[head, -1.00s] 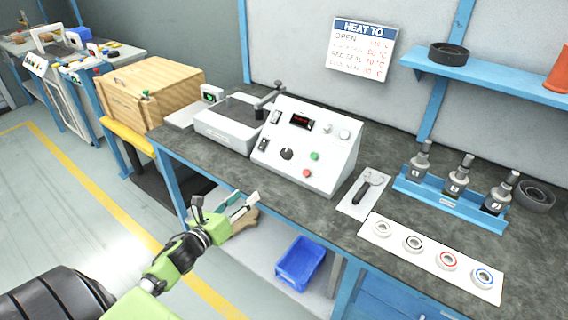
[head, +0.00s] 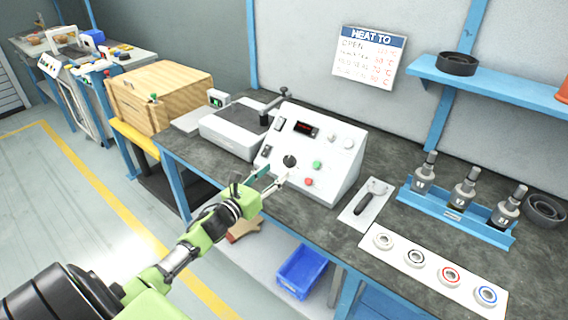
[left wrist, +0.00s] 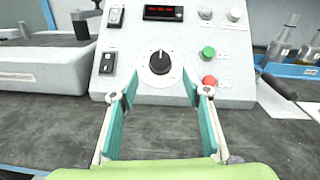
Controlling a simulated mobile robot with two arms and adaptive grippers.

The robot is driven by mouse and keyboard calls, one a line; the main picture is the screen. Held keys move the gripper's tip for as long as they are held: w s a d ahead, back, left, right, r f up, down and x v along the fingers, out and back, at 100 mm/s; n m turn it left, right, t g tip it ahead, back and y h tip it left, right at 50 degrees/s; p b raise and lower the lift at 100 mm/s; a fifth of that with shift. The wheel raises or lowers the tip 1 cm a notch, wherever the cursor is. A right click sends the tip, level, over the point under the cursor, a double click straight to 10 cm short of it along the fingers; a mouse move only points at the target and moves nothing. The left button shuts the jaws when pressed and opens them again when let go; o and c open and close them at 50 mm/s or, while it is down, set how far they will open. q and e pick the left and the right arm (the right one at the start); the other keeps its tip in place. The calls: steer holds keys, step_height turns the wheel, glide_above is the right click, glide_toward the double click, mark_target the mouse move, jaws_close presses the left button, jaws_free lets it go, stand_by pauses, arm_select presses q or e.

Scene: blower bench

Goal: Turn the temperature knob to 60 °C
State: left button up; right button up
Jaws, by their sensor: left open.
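The black temperature knob (head: 289,161) sits on the sloped front of the white control box (head: 334,175). In the left wrist view the knob (left wrist: 160,62) is round, with its white pointer mark near the top, on a pale dial with markings too small to read. A red-lit display (left wrist: 163,13) is above it; its digits are not legible. My left gripper (head: 272,179) is open and empty in front of the panel. In the left wrist view its fingers (left wrist: 160,97) stand to either side below the knob, apart from it. My right gripper is not in view.
Beside the knob are a green button (left wrist: 208,53), a red button (left wrist: 210,81) and rocker switches (left wrist: 116,17). A grey-white heater unit (head: 228,135) stands left of the box. A black-handled tool (head: 366,197) lies on a plate at right. The bench front (head: 275,205) is clear.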

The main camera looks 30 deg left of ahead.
mark_target(287, 162)
arm_select(q)
steer(key=shift+w, duration=2.85)
steer(key=shift+d, duration=0.1)
steer(key=c, duration=1.1)
